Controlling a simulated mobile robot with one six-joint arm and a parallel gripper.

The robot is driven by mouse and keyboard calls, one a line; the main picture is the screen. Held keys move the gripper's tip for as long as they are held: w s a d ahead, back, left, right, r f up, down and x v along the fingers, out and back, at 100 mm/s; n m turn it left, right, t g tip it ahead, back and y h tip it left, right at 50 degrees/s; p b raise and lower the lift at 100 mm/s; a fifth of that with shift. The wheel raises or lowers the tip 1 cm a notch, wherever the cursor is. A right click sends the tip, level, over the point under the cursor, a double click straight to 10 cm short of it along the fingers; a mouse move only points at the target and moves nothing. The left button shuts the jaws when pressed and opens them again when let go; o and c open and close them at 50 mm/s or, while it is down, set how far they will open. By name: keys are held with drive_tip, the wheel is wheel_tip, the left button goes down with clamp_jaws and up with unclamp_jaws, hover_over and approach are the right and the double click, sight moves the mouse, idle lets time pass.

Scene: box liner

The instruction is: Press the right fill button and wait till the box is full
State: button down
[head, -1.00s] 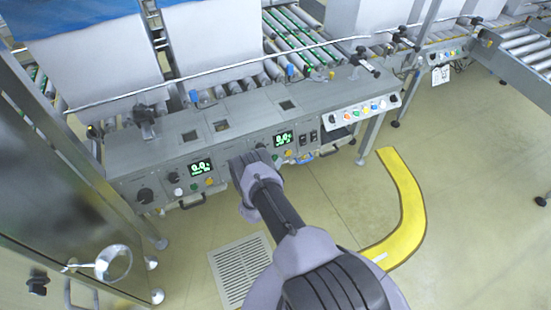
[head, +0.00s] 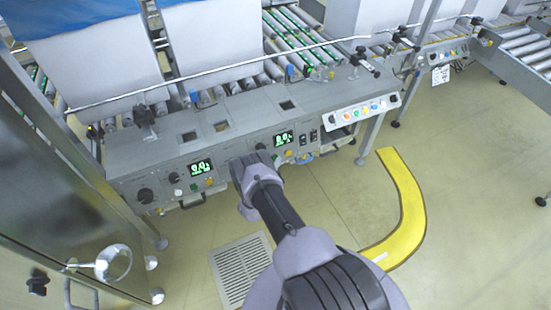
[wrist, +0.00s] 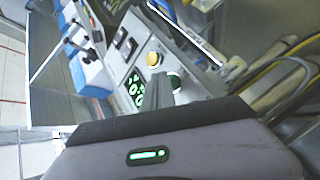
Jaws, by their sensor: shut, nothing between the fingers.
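My gripper (head: 243,163) is shut and empty at the front of the grey control panel, just left of the right fill controls. The right display (head: 284,138) glows green, with digits too small to read surely. A yellow button (head: 289,153) shows below it. In the wrist view, the shut fingers (wrist: 158,90) point at the panel beside a green button (wrist: 174,79), which they partly cover. The yellow button (wrist: 153,59) is beyond them. I cannot tell whether the fingertips touch the green button. A white box (head: 210,40) stands behind the panel.
Roller conveyors (head: 300,45) run behind. A yellow floor guard (head: 405,205) curves at right. A steel cabinet (head: 60,240) stands at left.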

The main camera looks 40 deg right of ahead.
drive_tip(key=shift+w+d+f, duration=0.1)
drive_tip(key=shift+w+f, duration=0.05)
drive_tip(key=shift+w, duration=0.3)
idle(1.2)
drive_tip(key=shift+s+a+r+p, duration=0.2)
drive_tip(key=shift+s+r+p, duration=0.1)
drive_tip(key=shift+s+p, duration=0.45)
drive_tip(key=s+p, duration=0.1)
drive_tip(key=s+r+p, duration=0.1)
drive_tip(key=s+p, duration=0.1)
drive_tip(key=s+a+p, duration=0.1)
drive_tip(key=shift+s+r, duration=0.25)
drive_tip(key=shift+s, duration=0.1)
